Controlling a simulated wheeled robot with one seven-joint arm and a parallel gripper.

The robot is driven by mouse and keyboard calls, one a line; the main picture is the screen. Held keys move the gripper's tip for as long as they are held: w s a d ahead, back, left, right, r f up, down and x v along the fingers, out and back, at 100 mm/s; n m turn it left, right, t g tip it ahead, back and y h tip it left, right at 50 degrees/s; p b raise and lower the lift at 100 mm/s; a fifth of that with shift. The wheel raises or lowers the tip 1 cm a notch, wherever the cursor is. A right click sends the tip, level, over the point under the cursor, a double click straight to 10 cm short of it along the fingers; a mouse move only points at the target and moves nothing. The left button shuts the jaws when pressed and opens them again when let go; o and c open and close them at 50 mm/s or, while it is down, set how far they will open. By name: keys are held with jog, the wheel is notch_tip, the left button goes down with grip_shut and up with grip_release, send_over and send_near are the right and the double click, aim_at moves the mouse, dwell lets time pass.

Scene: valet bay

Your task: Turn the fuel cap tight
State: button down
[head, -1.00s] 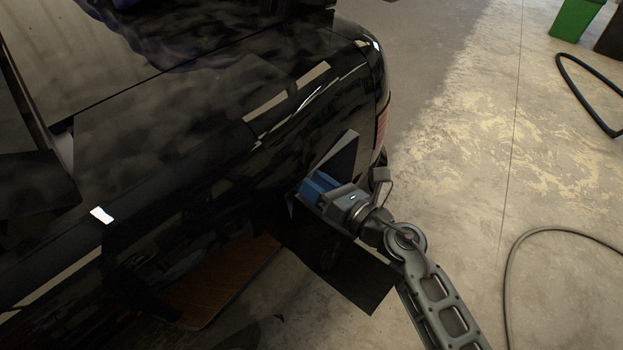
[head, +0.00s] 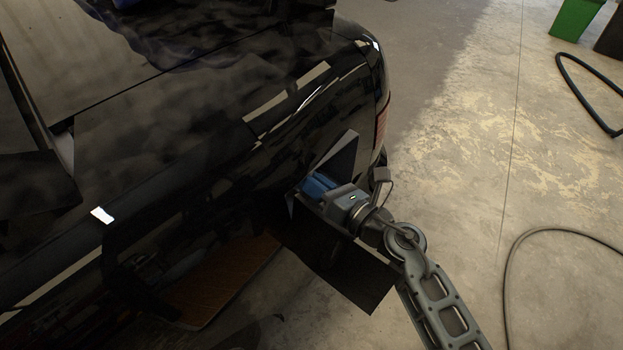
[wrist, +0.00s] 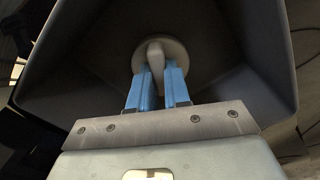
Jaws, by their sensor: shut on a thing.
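In the wrist view the fuel cap (wrist: 176,56) is a pale grey disc with a raised grip bar (wrist: 155,58) across it. It sits at the back of a dark filler recess (wrist: 100,50). My gripper (wrist: 156,72) has its two blue fingers on either side of the bar and is shut on it. In the head view my gripper (head: 312,186) reaches into the side of the black car (head: 210,150). The cap itself is hidden there by the gripper and the bodywork.
A dark panel (head: 365,285) lies below my wrist. Hoses (head: 585,95) and a green bin (head: 575,18) are on the concrete floor at right. The floor between is clear.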

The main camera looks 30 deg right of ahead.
jog(key=m+p, duration=0.2)
jog(key=m, duration=0.1)
jog(key=shift+r+p, duration=0.15)
jog(key=shift+p, duration=0.2)
jog(key=m+p, duration=0.2)
jog(key=m, duration=0.1)
jog(key=shift+m+p, duration=0.3)
jog(key=m+p, duration=0.1)
jog(key=m, duration=0.1)
jog(key=m+p, duration=0.2)
jog(key=m, duration=0.1)
jog(key=shift+d+f+m, duration=0.1)
jog(key=shift+f+m, duration=0.15)
jog(key=shift+m, duration=0.05)
jog(key=shift+f, duration=0.1)
jog(key=c, duration=1.1)
grip_release()
